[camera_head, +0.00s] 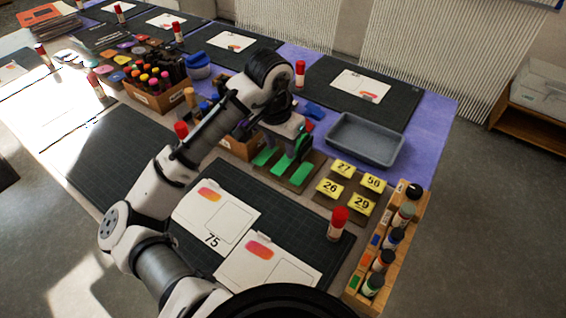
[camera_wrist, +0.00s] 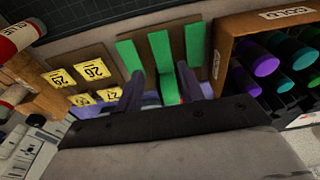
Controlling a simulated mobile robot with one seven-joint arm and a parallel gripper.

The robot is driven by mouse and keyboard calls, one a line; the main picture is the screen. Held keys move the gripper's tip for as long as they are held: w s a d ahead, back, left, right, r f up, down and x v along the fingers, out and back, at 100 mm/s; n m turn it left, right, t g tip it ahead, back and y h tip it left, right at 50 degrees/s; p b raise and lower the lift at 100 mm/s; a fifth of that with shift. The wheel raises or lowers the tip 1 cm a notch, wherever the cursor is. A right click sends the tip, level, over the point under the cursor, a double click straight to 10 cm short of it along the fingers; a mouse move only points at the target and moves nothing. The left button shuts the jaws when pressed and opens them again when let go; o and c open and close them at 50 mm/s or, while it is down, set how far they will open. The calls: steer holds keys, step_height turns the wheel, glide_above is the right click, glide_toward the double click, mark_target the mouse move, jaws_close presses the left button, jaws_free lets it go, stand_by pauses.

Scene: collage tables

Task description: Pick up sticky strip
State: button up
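Flat green sticky strips lie side by side on a brown board (camera_wrist: 216,80). In the wrist view I see a left strip (camera_wrist: 130,56), a middle strip (camera_wrist: 161,48) and a right strip (camera_wrist: 194,44). My gripper (camera_wrist: 161,84) is over the near edge of the board, its two dark fingers spread apart. Green shows between the fingers, in line with the middle strip; I cannot tell whether it is touched. In the head view the left strip (camera_head: 265,156) and the near strip (camera_head: 304,172) show below my gripper, which partly hides the board.
Yellow number cards (camera_head: 329,188) lie on a board beside the strips. A grey tray (camera_head: 365,139) stands behind them. A wooden rack of bottles (camera_head: 355,275) is at the right edge. A red glue stick (camera_head: 338,221) stands on the dark mat. A marker box (camera_wrist: 228,50) is close to my gripper.

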mark_target(283, 163)
steer(key=shift+w+d+f+p, duration=0.1)
steer(key=shift+w+f+p, duration=0.1)
steer(key=shift+f, duration=0.8)
steer(key=shift+w+d+f+p, duration=0.15)
steer(key=shift+w+f, duration=0.1)
steer(key=shift+f, duration=0.7)
steer(key=shift+w+f+p, duration=0.15)
steer(key=shift+w+f, duration=0.05)
steer(key=shift+f, duration=0.8)
steer(key=c, duration=0.4)
steer(key=shift+c, duration=0.2)
